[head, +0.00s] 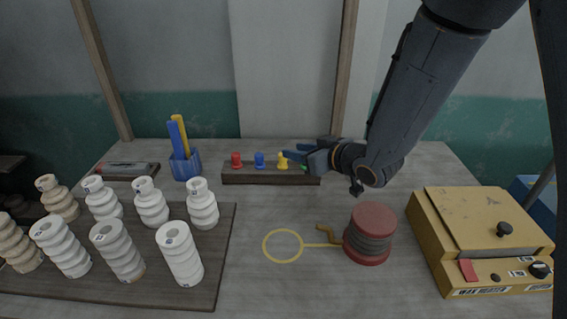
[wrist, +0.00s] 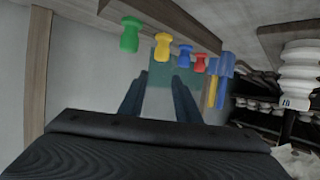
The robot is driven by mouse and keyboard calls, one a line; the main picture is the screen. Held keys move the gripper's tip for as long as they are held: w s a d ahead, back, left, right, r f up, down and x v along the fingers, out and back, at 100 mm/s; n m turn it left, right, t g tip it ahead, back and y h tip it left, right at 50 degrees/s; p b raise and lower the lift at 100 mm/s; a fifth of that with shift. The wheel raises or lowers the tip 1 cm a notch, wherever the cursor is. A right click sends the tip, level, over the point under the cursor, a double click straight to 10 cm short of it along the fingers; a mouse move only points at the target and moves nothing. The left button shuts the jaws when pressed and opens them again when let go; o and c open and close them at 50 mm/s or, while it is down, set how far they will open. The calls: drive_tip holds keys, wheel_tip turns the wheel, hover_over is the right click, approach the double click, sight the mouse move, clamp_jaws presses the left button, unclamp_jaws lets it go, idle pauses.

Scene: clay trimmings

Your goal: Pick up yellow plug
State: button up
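The yellow plug (head: 282,161) stands upright in a dark wooden rack (head: 270,179) at the back of the table. My gripper (head: 289,155) is just right of and close to the yellow plug in the head view, its fingers pointing left. In the wrist view my gripper (wrist: 157,84) is open, with an empty gap between its two fingers. The yellow plug (wrist: 162,46) appears above the fingertips there, outside the grasp. Whether a finger touches it cannot be told.
In the rack, blue (head: 260,160) and red (head: 237,160) plugs stand left of the yellow one; a green plug (wrist: 130,34) is its other neighbour, mostly hidden in the head view.

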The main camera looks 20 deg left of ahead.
sight(285, 160)
wheel_tip(285, 160, down, 4)
drive_tip(key=shift+r+p, duration=0.1)
drive_tip(key=shift+p, duration=0.25)
drive_tip(key=shift+w+a+f, duration=0.1)
drive_tip(key=shift+a+f, duration=0.05)
drive_tip(key=shift+f, duration=0.1)
drive_tip(key=shift+p+x, duration=1.15)
drive_tip(key=shift+x, duration=2.4)
drive_tip(key=shift+r, duration=0.1)
drive_tip(key=shift+c, duration=0.3)
clamp_jaws()
